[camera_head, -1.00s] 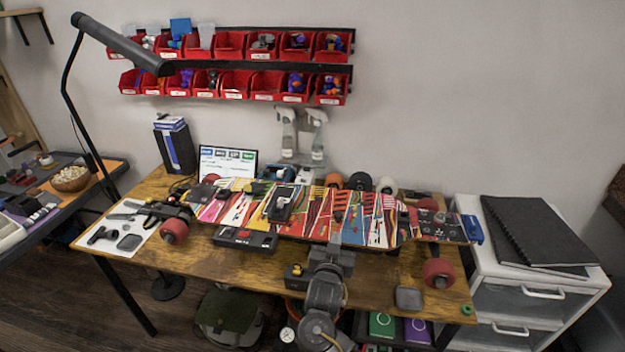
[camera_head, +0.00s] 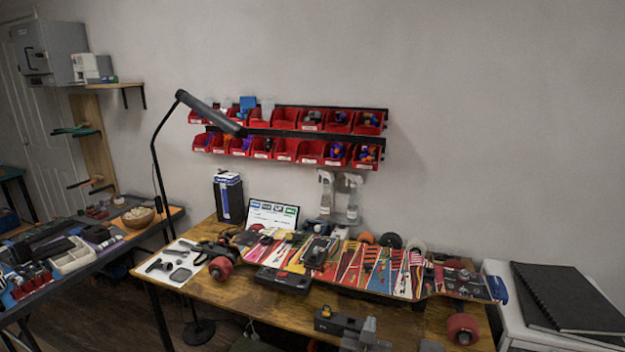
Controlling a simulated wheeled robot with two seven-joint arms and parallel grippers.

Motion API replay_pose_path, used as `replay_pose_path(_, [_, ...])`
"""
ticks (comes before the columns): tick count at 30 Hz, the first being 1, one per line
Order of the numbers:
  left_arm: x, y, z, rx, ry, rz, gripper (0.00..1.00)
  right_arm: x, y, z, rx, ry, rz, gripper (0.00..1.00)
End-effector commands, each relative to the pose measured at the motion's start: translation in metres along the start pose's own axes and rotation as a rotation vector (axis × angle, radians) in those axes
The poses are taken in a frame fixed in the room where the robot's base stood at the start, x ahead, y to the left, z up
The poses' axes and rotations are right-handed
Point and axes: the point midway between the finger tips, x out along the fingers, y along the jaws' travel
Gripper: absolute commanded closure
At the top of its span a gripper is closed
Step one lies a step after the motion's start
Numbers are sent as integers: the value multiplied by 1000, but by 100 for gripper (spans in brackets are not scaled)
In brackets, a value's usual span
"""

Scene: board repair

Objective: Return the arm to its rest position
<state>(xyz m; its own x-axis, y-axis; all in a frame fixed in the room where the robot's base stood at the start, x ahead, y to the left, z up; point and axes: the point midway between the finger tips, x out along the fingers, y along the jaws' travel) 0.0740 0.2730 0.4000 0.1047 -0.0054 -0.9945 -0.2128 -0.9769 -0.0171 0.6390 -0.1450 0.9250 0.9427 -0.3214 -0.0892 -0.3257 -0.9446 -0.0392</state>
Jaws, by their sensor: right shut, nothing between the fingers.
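My right gripper (camera_head: 347,324) shows at the bottom edge of the head view, low in front of the skateboard. It is shut with nothing between its fingers, and most of its arm is cut off by the frame. The colourful skateboard (camera_head: 372,270) lies across the wooden table, wheels showing at both ends. The gripper is apart from the board, beside a small dark block with an orange part (camera_head: 326,312) at the table's front. My left gripper is not in view.
A lamp (camera_head: 210,112) leans over the table's left side. Red bins (camera_head: 285,150) hang on the wall, with two spray bottles (camera_head: 326,192) below. A black notebook (camera_head: 565,297) lies on the white drawer unit at right.

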Motion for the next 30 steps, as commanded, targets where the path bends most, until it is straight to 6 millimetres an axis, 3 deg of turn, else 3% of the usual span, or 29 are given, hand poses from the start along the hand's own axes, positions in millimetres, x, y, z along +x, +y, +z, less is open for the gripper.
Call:
replay_pose_path(5, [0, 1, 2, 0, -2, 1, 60, 8, -13, 19, -71, -20, -69, 100])
replay_pose_path(8, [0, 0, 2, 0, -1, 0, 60, 13, -16, 41, -122, -49, -108, 100])
replay_pose_path(14, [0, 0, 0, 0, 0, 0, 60, 14, -10, 106, -224, -147, -178, 100])
replay_pose_path(20, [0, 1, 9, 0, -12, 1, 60, -6, 14, 201, -325, -307, -253, 100])
replay_pose_path(23, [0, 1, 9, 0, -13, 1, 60, -31, 41, 266, -376, -428, -297, 100])
replay_pose_path(27, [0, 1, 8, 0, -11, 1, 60, -86, 87, 357, -426, -617, -355, 100])
replay_pose_path(30, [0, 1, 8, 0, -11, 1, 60, -135, 123, 412, -445, -752, -388, 100])
